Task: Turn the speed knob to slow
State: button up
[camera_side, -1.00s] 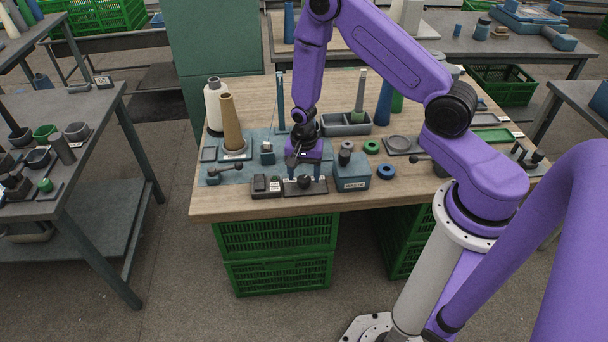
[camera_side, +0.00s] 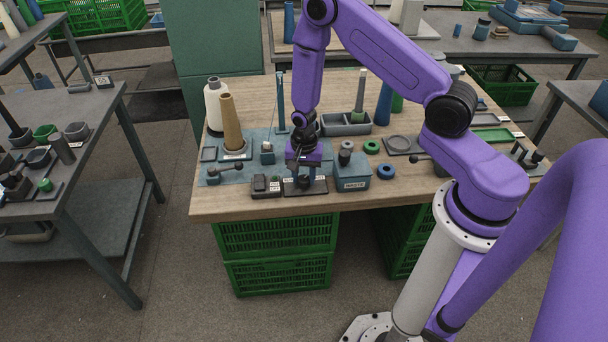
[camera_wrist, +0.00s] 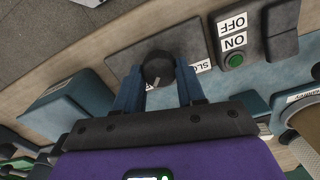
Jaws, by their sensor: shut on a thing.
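The black speed knob (camera_wrist: 158,68) with a pale pointer mark shows in the wrist view between the tips of my gripper (camera_wrist: 160,92). Its two blue fingers are shut on the knob's sides. The knob sits on a dark plate with a white label (camera_wrist: 203,66), partly hidden, on which letters like "SLO" show upside down. In the side view my gripper (camera_side: 303,178) is low over the dark plate (camera_side: 319,186) at the front of the table, and its fingers mostly hide the knob there.
A switch box (camera_wrist: 250,42) with ON and OFF labels and a green button stands close beside the plate. A blue waste box (camera_side: 353,172) stands on its other side. A crank lever (camera_side: 225,168) and brown cone (camera_side: 233,122) are at the left.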

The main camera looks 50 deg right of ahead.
aim_at(303, 178)
jog(key=n, duration=0.8)
jog(key=shift+w+a+n, duration=0.1)
jog(key=shift+n, duration=0.2)
jog(key=n, duration=0.4)
jog(key=shift+n, duration=0.3)
jog(key=n, duration=0.4)
jog(key=shift+a, duration=0.15)
jog(key=shift+n, duration=0.3)
jog(key=o, duration=1.1)
jog(key=shift+c, duration=0.2)
notch_tip(303, 178, up, 18)
jog(key=shift+f, duration=0.25)
